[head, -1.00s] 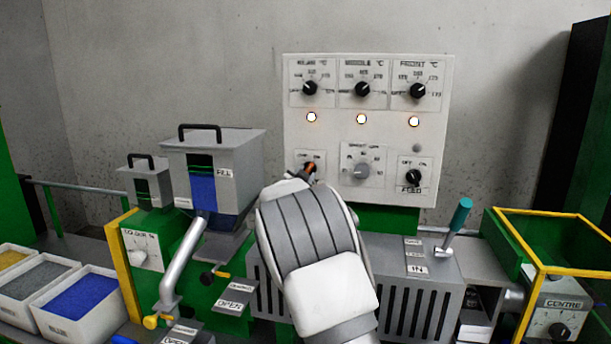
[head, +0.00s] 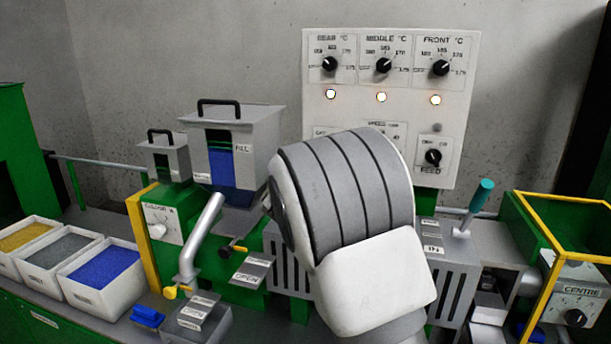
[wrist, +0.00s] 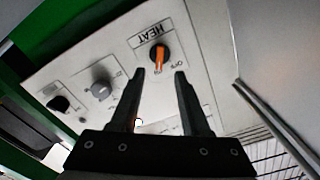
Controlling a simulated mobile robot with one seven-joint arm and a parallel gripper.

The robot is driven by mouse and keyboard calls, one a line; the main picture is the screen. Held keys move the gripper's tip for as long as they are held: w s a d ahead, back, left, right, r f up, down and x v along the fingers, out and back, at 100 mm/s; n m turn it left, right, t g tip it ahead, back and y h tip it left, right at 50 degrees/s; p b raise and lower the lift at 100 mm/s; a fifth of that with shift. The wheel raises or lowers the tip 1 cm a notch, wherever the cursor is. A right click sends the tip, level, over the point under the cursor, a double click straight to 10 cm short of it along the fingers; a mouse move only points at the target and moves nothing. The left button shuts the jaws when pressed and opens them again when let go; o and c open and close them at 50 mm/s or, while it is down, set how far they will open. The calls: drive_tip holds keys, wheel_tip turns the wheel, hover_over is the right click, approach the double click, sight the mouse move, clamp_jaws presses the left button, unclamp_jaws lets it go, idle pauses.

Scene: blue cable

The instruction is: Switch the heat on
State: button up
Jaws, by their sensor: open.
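The heat knob (wrist: 159,54) is black with an orange pointer, on a light panel under an upside-down HEAT label (wrist: 150,32) in the wrist view. Its pointer points down in that picture, toward the gripper side. My gripper (wrist: 160,74) is open and empty. Its two dark fingertips are on either side of the line to the knob and appear a little short of it, without visible contact. In the head view the control panel (head: 462,110) stands at the back; my arm hides its lower left, including the heat knob and my fingers.
Three temperature dials with glowing lamps (head: 381,97) sit on the panel's upper part, and the feed knob (head: 433,157) at lower right. A grey hopper (head: 250,130) stands left of my arm. A teal-handled lever (head: 481,195) rises at right.

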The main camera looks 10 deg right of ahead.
drive_tip(key=v, duration=0.8)
drive_tip(key=shift+s+r, duration=0.1)
